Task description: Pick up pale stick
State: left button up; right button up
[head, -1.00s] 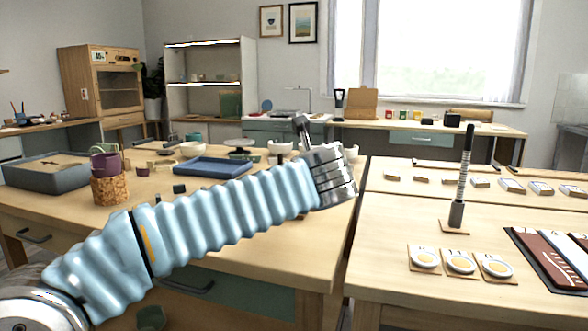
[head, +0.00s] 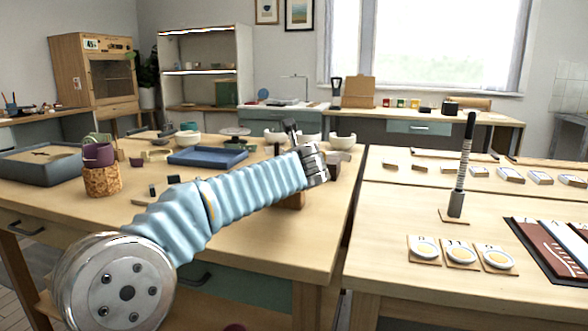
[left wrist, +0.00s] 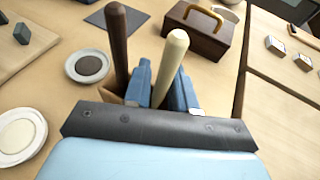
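The pale stick (left wrist: 172,62) is a cream rod with a rounded top, standing slightly tilted in the left wrist view. My left gripper (left wrist: 162,88) has one blue finger on each side of it. The fingers are close to the stick; whether they press on it I cannot tell. A dark brown stick (left wrist: 117,42) stands just left of the left finger. Both sticks' lower ends are hidden behind the gripper; part of a brown holder (left wrist: 108,97) shows there. In the head view my left arm hides the sticks, and the gripper is over the left table. My right gripper is not in view.
A dark wooden box with a brass handle (left wrist: 201,32) stands just beyond the sticks. Round dishes (left wrist: 88,66) lie to the left. A blue tray (head: 207,156) and a cork pot (head: 102,181) stand on the left table. A gap separates it from the right table (head: 380,235).

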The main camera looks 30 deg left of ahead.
pick_arm(q)
jog(key=shift+w+a+f, duration=0.15)
jog(key=shift+w+a, duration=0.05)
jog(key=shift+w, duration=0.15)
jog(key=shift+c, duration=0.4)
grip_shut()
